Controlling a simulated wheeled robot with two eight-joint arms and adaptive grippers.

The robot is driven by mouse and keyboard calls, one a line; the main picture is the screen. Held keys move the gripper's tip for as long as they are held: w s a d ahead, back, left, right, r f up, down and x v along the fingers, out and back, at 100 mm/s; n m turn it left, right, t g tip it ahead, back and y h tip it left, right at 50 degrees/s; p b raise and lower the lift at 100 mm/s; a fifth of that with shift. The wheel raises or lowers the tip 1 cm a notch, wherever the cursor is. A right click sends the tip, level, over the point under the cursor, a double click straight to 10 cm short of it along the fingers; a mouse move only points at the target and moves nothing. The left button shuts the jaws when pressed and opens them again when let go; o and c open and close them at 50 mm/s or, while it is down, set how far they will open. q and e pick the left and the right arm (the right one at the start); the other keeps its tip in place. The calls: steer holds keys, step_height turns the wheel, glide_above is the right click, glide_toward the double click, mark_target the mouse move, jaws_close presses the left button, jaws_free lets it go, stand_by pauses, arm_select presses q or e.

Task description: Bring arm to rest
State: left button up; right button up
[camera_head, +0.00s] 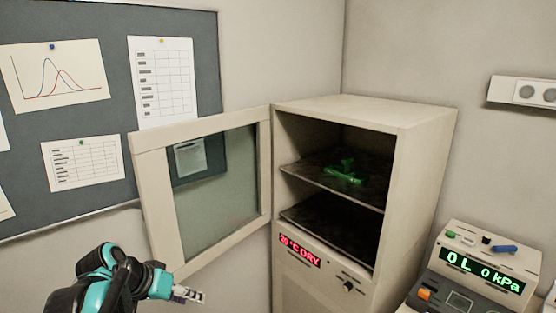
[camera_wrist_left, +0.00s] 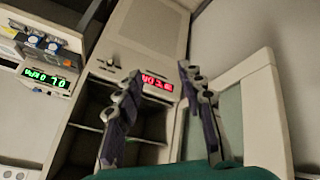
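My left gripper (camera_head: 188,294) is at the bottom of the head view, in front of the open door of the drying cabinet and apart from it. In the left wrist view my left gripper (camera_wrist_left: 158,75) has its two fingers spread with nothing between them. The teal and black arm behind it is mine. My right gripper is in neither view.
The cabinet (camera_head: 424,150) stands open, its glazed door (camera_head: 153,190) swung left. A green item (camera_head: 343,175) lies on the upper shelf. A control console (camera_head: 455,262) stands at lower right. A pinboard (camera_head: 95,120) with papers hangs behind.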

arm_select(q)
steer(key=s+d+f+n+t+y+b, duration=0.1)
steer(key=s+d+f+y, duration=0.3)
steer(key=s+f, duration=0.8)
steer(key=s+b, duration=0.1)
steer(key=s, duration=0.3)
steer(key=shift+s+d+f, duration=0.15)
steer(key=shift+s+f, duration=0.05)
steer(key=shift+f, duration=0.1)
